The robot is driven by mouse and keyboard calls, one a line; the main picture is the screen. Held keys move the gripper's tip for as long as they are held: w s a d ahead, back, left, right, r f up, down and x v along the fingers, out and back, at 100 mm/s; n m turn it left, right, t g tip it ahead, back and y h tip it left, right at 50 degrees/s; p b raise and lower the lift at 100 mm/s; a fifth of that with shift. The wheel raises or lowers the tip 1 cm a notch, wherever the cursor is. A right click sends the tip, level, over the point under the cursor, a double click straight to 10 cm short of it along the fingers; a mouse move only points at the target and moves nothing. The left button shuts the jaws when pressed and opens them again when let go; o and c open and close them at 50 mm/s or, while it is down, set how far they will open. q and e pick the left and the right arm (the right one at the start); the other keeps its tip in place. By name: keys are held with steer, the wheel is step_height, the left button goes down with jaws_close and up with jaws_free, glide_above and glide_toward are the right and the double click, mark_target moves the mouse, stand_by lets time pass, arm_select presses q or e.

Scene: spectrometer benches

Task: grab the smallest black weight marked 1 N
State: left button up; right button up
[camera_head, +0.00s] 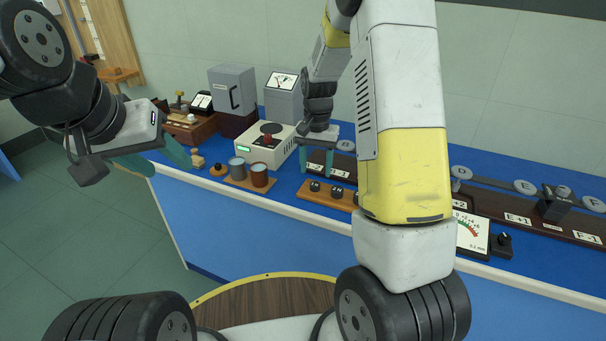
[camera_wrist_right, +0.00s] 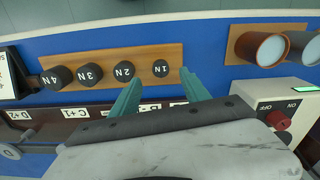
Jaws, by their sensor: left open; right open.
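The smallest black weight marked 1 N (camera_wrist_right: 160,68) sits at one end of a wooden holder (camera_wrist_right: 146,52), beside the black weights marked 2 N (camera_wrist_right: 124,70), 3 N (camera_wrist_right: 89,74) and 4 N (camera_wrist_right: 57,77). In the head view the 1 N weight (camera_head: 315,186) is leftmost on the holder. My right gripper (camera_wrist_right: 163,82) is open and empty, its teal fingers pointing toward the 1 N weight. In the head view the right gripper (camera_head: 316,168) hangs over the bench near it. My left gripper (camera_head: 168,160) is open and empty off the bench's left end.
Two cups (camera_head: 260,176) on a wooden stand are left of the holder. A white device (camera_head: 265,150) with a red knob stands behind them. A dark rail (camera_head: 480,216) with labels runs behind and to the right. My right arm hides part of the bench.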

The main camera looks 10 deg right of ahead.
mark_target(315, 184)
step_height(315, 184, down, 6)
steer(key=shift+r, duration=0.25)
jaws_close()
